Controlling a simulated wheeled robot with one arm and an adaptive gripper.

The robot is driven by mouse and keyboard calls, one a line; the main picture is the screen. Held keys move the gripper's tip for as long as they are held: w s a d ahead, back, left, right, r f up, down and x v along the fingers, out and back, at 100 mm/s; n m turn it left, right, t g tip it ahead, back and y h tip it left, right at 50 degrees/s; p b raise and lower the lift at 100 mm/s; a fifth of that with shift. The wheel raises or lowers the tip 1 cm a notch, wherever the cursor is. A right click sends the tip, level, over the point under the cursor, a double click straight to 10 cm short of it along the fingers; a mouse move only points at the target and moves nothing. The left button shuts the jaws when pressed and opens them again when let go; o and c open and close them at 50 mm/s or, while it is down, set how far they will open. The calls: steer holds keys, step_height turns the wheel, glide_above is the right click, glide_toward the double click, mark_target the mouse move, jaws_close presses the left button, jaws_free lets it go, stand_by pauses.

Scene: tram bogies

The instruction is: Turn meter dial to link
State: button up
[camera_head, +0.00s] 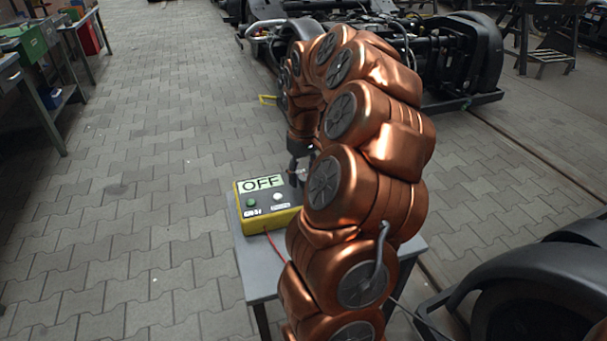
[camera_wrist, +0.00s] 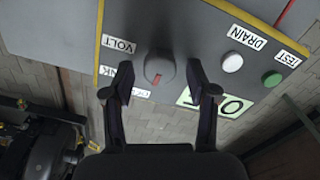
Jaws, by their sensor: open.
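The meter (camera_head: 270,222) is a yellow box with a grey face on a small table, and its display (camera_head: 262,184) reads OFF. In the wrist view the grey round dial (camera_wrist: 160,66) has a red mark at its lower edge, toward a partly hidden label (camera_wrist: 140,92). A VOLT label (camera_wrist: 118,44) lies up and left of the dial. Another label (camera_wrist: 107,71), mostly covered by the left finger, seems to end in NK. My gripper (camera_wrist: 160,75) is open, its fingers on both sides of the dial with gaps. In the head view my gripper (camera_head: 300,164) is over the meter's right part.
A white button (camera_wrist: 232,62) by a DRAIN label and a green button (camera_wrist: 272,79) by a TEST label are right of the dial. A red cable (camera_head: 275,247) leaves the meter. The table top (camera_head: 258,276) is grey.

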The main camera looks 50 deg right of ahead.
jaws_close()
stand_by(0.5)
steer(key=m+b, duration=0.1)
steer(key=m, duration=0.3)
steer(key=shift+s+d+m, duration=0.1)
steer(key=shift+s+m, duration=0.05)
steer(key=shift+m, duration=2.15)
